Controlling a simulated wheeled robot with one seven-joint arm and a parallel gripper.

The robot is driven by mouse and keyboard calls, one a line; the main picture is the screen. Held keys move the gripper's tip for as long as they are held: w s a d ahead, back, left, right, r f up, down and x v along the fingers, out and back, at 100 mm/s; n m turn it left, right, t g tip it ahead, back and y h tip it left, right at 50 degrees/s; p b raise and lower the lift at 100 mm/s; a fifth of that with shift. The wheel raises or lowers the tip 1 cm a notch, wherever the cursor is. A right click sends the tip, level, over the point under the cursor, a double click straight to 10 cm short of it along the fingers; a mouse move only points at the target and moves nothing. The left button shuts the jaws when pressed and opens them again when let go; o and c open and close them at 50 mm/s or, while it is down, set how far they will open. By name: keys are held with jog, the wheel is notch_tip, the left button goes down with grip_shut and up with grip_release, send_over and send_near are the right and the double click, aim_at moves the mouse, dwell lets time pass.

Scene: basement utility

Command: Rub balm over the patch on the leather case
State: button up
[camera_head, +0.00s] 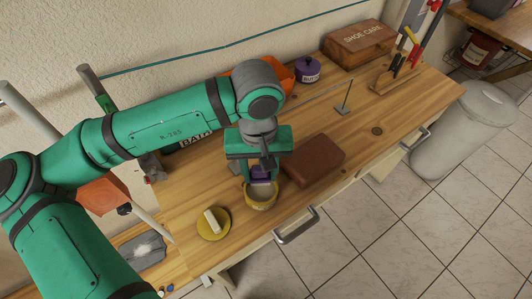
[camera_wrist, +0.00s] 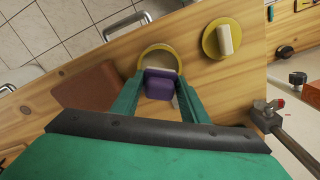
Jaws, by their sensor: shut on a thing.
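The brown leather case (camera_head: 315,160) lies flat on the wooden workbench, right of my gripper (camera_head: 260,170). It also shows at the left in the wrist view (camera_wrist: 88,88). I cannot make out a separate patch on it. My gripper is shut on a purple block-like applicator (camera_wrist: 160,86), which shows between the fingers. The applicator is at a round yellow-rimmed tin (camera_head: 261,198) with pale content, probably the balm. Its lower end is over or in the tin; I cannot tell whether it touches the content. The fingers hide part of both.
A yellow disc with a pale bar (camera_head: 213,222) lies left of the tin. A purple jar (camera_head: 307,69), an orange bin (camera_head: 283,77) and a wooden SHOE CARE box (camera_head: 359,43) stand along the back. A thin upright stand (camera_head: 344,100) is beyond the case. The front right bench is clear.

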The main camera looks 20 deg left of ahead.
jog(key=shift+w+d+f, duration=0.1)
jog(key=shift+w+f, duration=0.3)
jog(key=shift+f, duration=0.05)
jog(key=shift+s+f, duration=0.2)
jog(key=shift+f, duration=0.4)
jog(key=shift+s+f, duration=0.15)
jog(key=shift+f, duration=1.75)
jog(key=shift+f, duration=0.65)
dwell(3.5)
jog(key=shift+r, duration=3.6)
